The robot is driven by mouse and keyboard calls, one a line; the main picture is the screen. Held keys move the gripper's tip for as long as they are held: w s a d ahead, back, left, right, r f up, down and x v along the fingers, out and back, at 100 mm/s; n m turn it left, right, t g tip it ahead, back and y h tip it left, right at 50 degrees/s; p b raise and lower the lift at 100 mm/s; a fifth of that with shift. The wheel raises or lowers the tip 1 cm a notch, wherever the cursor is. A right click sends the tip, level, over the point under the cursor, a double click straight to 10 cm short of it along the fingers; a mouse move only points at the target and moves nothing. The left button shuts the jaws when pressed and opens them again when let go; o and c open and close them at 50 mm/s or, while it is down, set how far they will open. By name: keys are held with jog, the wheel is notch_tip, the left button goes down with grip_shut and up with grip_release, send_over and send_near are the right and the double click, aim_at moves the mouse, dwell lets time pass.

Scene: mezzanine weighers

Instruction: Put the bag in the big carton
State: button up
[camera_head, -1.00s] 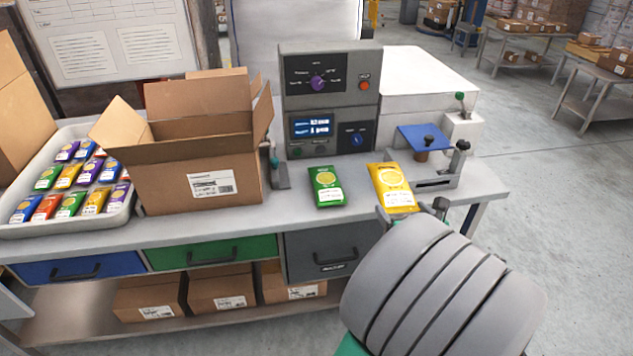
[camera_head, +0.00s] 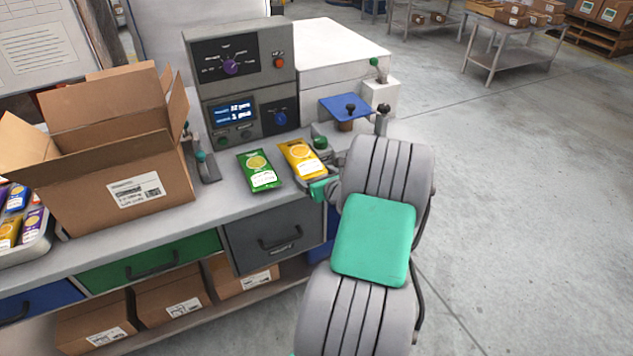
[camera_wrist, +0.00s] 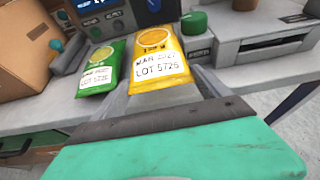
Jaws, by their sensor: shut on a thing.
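The big carton (camera_head: 110,190) stands open on the left of the bench, its flaps up and a white label on its front. A yellow bag (camera_head: 302,160) with a round fruit picture is near the bench's front edge; it also shows in the wrist view (camera_wrist: 155,62). My gripper (camera_head: 318,184) is shut on the near end of the yellow bag; its fingers (camera_wrist: 165,98) reach it from the front. I cannot tell whether the bag is clear of the bench. A similar green bag (camera_head: 260,171) lies just left of it, also seen in the wrist view (camera_wrist: 101,68).
A grey control box (camera_head: 245,75) stands behind the bags. A small post (camera_head: 205,165) is between carton and green bag. A white tray of bags (camera_head: 35,248) is at far left. A blue plate (camera_head: 345,106) is at the right. Drawers (camera_head: 275,240) sit below the bench.

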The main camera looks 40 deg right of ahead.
jog(key=shift+s+f, duration=0.1)
jog(key=shift+f, duration=1.2)
jog(key=shift+f, duration=0.1)
jog(key=o, duration=1)
jog(key=shift+f, duration=0.15)
jog(key=o, duration=0.3)
